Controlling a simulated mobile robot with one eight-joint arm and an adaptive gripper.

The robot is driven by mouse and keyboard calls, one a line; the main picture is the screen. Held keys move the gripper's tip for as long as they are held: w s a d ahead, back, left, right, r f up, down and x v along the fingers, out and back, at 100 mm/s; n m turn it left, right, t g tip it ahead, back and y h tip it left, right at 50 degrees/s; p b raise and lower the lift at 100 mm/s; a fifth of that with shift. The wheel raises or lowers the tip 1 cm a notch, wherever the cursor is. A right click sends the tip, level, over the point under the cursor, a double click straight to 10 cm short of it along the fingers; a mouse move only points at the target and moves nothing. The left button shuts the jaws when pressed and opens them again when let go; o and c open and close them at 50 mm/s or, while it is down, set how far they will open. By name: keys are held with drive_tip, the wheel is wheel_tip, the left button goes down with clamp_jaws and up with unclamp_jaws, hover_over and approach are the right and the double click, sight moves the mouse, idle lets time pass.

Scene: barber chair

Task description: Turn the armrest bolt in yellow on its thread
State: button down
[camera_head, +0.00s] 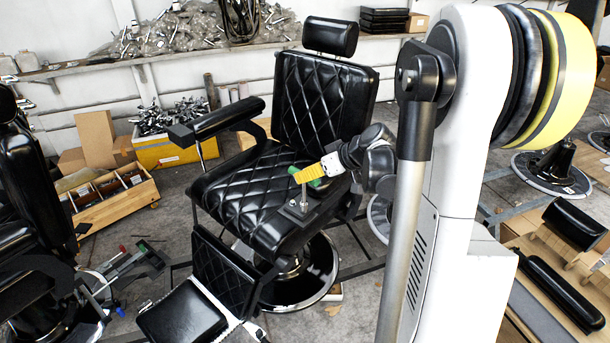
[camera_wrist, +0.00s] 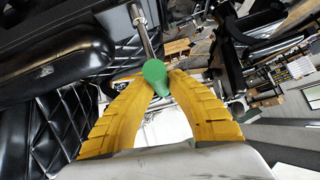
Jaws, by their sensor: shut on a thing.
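The barber chair (camera_head: 325,100) is black quilted leather, with one raised armrest (camera_head: 215,118) on its left. A black plate (camera_head: 297,212) with an upright metal rod lies at the right side of the seat. My gripper (camera_head: 302,175) has yellow fingers and is above that plate. In the wrist view, the fingertips of my gripper (camera_wrist: 150,76) close around a green rounded piece (camera_wrist: 155,72), in line with a metal rod (camera_wrist: 143,35). This looks like the armrest bolt, but it shows green, not yellow. Its thread is hidden.
A yellow bin of metal parts (camera_head: 170,150) and a wooden crate (camera_head: 115,197) stand left of the chair. Another black chair (camera_head: 30,190) is at the left edge. Loose black pads (camera_head: 555,280) lie at right. A cluttered shelf (camera_head: 150,62) runs along the wall.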

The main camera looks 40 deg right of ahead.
idle(0.3)
drive_tip(key=n+g+y+b, duration=0.1)
drive_tip(key=n, duration=0.1)
drive_tip(key=n+g+y, duration=0.1)
drive_tip(key=n+y, duration=0.1)
drive_tip(key=shift+w+d+b, duration=0.15)
drive_tip(key=shift+b, duration=0.2)
drive_tip(key=shift+n, duration=0.3)
drive_tip(key=shift+g, duration=0.3)
